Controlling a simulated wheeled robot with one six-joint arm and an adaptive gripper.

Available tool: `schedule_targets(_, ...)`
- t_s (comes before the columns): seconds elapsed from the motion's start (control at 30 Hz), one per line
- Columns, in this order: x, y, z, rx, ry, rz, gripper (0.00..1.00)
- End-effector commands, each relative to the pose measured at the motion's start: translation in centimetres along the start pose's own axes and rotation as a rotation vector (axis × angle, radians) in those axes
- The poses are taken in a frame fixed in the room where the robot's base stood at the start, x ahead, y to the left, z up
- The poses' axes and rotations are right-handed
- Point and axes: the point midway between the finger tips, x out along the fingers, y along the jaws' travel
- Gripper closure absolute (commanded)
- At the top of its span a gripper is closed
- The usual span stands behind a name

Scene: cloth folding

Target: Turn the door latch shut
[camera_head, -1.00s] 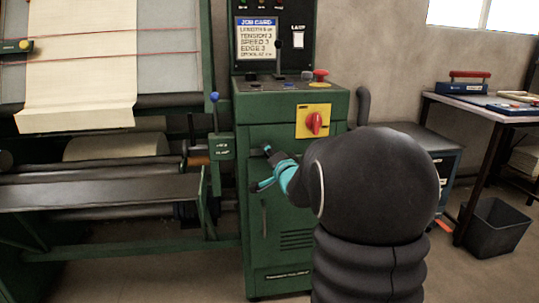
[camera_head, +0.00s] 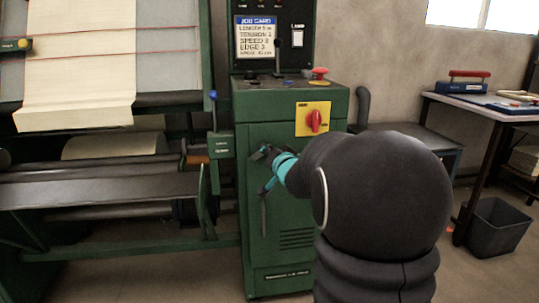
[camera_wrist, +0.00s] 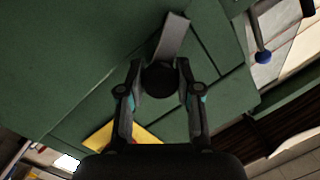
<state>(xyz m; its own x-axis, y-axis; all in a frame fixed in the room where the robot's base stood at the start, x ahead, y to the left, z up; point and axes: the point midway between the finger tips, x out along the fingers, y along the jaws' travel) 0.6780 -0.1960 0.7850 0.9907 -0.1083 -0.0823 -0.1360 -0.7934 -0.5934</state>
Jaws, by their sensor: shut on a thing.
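The latch on the green cabinet door has a dark round hub (camera_wrist: 160,79) and a flat grey lever (camera_wrist: 174,36) in the wrist view. My gripper (camera_wrist: 161,76) has its two fingers on either side of the hub and is shut on it. The lever sticks out past the fingertips. In the head view my gripper (camera_head: 265,168) is at the front of the door (camera_head: 290,215), left of my arm, and hides the hub. A dark upright bar (camera_head: 264,216) shows just below it; I cannot tell if this is the lever.
A yellow plate with a red rotary switch (camera_head: 315,121) is above right of my gripper. A blue-knobbed lever (camera_head: 213,96) stands to the left beside rollers and a cloth (camera_head: 80,60). A side table (camera_head: 480,110) and a bin (camera_head: 497,228) are at right.

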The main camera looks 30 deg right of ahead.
Motion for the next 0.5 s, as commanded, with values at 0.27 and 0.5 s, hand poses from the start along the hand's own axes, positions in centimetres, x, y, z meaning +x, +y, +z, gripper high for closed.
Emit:
schedule_targets(0.27, 0.07, -0.01, 0.27, -0.257, -0.023, 0.041, 1.0)
schedule_targets(0.5, 0.06, 0.12, 0.36, -0.482, -0.043, 0.079, 1.0)
